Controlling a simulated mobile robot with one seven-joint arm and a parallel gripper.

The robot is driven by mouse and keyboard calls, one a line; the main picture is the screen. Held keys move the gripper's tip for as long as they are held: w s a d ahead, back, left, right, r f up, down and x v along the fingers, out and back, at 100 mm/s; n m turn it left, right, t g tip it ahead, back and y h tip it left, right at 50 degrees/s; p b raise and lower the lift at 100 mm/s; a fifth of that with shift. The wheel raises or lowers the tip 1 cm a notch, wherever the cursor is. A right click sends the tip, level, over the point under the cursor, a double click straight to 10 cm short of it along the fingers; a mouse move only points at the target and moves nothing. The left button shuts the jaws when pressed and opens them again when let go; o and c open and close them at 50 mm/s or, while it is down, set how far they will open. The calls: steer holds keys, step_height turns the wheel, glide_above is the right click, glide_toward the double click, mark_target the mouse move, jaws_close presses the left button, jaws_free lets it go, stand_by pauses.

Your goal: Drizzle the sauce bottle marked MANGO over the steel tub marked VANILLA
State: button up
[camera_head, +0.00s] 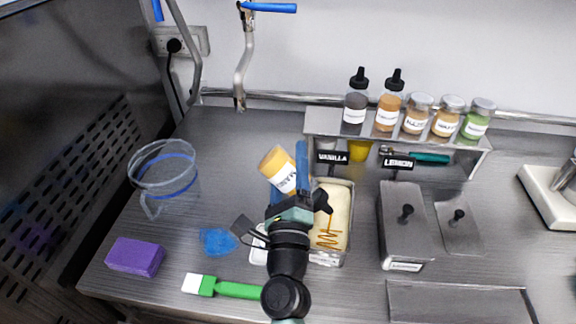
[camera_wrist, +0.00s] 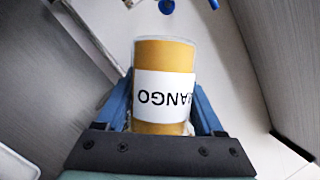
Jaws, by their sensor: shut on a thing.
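My gripper (camera_head: 289,178) is shut on the MANGO sauce bottle (camera_head: 275,161), an orange-yellow bottle with a white label. In the wrist view the bottle (camera_wrist: 165,55) sits between the blue fingers (camera_wrist: 161,112), its MANGO lettering upside down. In the head view the bottle is tilted, its base toward the upper left. A black tip, seemingly its nozzle, shows at the right of my gripper, above the steel tub (camera_head: 349,184). My arm hides the tub's left part.
The VANILLA sign (camera_head: 332,157) and LEMON sign (camera_head: 398,162) hang by the rack (camera_head: 320,122) of bottles and jars. A lidded tub (camera_head: 402,235) stands right.

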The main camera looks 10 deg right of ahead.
steer(key=shift+w+d+b, duration=0.2)
steer(key=shift+w+d, duration=0.1)
steer(key=shift+w, duration=0.4)
steer(key=shift+w+d+b, duration=0.2)
steer(key=shift+w+d, duration=0.05)
steer(key=shift+w, duration=0.4)
steer(key=shift+w, duration=0.1)
steer(key=shift+w+d+b, duration=0.25)
steer(key=shift+w+b, duration=0.05)
steer(key=shift+w, duration=0.35)
steer(key=shift+w+d+b, duration=0.25)
steer(key=shift+w+b, duration=0.05)
steer(key=shift+w, duration=0.3)
steer(key=shift+w+d+b, duration=0.25)
steer(key=shift+w+b, duration=0.05)
steer(key=shift+w, duration=0.35)
steer(key=shift+w, duration=0.1)
steer(key=shift+w+d+b, duration=0.25)
steer(key=shift+w+b, duration=0.2)
steer(key=shift+w, duration=0.2)
steer(key=shift+w+d+b, duration=0.25)
steer(key=shift+w+b, duration=0.15)
steer(key=shift+w, duration=0.2)
steer(key=shift+w+d+b, duration=0.25)
steer(key=shift+w+b, duration=0.2)
steer(key=shift+w, duration=0.2)
steer(key=shift+r+p, duration=0.15)
steer(key=shift+p, duration=0.15)
